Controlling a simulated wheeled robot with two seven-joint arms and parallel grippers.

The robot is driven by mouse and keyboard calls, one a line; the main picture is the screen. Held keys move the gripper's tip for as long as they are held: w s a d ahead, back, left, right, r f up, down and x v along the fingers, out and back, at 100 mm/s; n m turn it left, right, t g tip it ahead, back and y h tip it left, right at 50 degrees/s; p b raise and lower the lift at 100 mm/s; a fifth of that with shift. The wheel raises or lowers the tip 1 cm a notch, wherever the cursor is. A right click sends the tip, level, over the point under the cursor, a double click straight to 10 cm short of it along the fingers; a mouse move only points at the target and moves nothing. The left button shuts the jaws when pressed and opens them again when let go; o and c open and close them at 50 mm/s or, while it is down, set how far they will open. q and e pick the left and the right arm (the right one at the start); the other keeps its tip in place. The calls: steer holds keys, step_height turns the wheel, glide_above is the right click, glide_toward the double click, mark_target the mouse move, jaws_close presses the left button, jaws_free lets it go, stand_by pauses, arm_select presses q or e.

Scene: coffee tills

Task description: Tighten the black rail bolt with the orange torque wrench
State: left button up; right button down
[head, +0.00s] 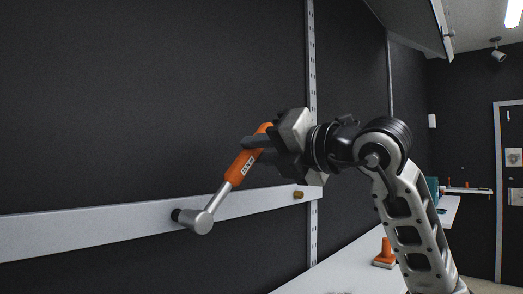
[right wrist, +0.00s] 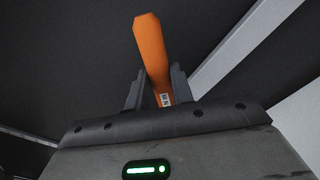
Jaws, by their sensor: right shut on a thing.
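The orange torque wrench (head: 242,167) has an orange handle, a silver shaft and a round silver head. My right gripper (head: 262,147) is shut on its handle, which also shows between the fingers in the right wrist view (right wrist: 151,55). The wrench slants down to the left, and its head is at the pale rail (head: 100,229). The black rail bolt (head: 175,215) shows as a dark end just left of the head, against the rail. The head hides part of it, and I cannot tell how fully it is seated. My left gripper is not in view.
A brass-coloured knob (head: 298,194) sits on the rail to the right of the wrench. An orange object (head: 384,254) stands on the white counter (head: 335,272) below, beside my right arm. A slotted upright (head: 311,60) runs up the dark wall, and a shelf (head: 412,25) hangs at upper right.

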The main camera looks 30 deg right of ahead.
steer(key=shift+w+a+r, duration=0.1)
steer(key=shift+w, duration=0.15)
steer(key=shift+w+a+p, duration=0.25)
steer(key=shift+w+p, duration=0.1)
steer(key=shift+w, duration=0.35)
